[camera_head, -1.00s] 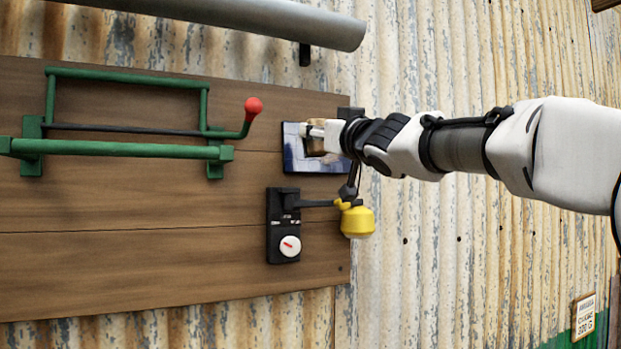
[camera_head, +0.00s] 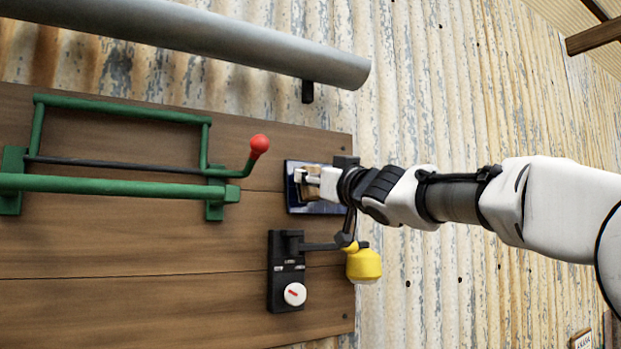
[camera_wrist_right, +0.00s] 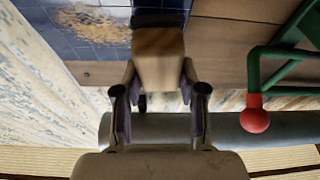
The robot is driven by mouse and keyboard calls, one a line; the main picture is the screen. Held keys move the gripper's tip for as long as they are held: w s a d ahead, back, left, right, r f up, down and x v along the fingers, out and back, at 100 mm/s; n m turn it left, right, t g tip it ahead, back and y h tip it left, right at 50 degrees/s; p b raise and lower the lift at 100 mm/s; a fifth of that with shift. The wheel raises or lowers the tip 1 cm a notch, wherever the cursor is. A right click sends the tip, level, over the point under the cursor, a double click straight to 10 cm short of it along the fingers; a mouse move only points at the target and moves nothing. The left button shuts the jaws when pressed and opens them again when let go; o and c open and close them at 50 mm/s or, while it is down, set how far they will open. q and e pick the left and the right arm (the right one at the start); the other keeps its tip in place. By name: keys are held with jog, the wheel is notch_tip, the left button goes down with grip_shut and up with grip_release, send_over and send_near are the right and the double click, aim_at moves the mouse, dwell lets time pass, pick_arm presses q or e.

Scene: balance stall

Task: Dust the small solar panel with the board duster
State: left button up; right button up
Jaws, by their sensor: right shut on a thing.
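The small solar panel (camera_head: 297,204) is a dark blue rectangle on the wooden board, partly hidden by my right gripper. In the right wrist view the panel (camera_wrist_right: 62,45) shows a grid of cells and a patch of yellow-brown dust at the top left. My right gripper (camera_head: 318,180) is shut on the board duster (camera_head: 310,190), a wooden block. In the wrist view the duster (camera_wrist_right: 158,60) sits between the fingers, its dark pad side against or very near the panel. My left gripper is not in view.
Left of the panel is a green frame (camera_head: 120,186) with a red-knobbed lever (camera_head: 259,145). Below the panel are a black box with a white dial (camera_head: 294,294) and a yellow weight (camera_head: 364,265) on an arm. A grey pipe (camera_head: 200,38) runs above.

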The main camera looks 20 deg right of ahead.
jog(key=shift+s+d, duration=0.15)
jog(key=shift+w+a+f, duration=0.1)
jog(key=shift+w+a, duration=0.2)
jog(key=shift+w, duration=0.15)
jog(key=shift+w+d, duration=0.1)
jog(key=shift+d, duration=0.05)
jog(key=shift+w, duration=0.15)
jog(key=shift+w, duration=0.4)
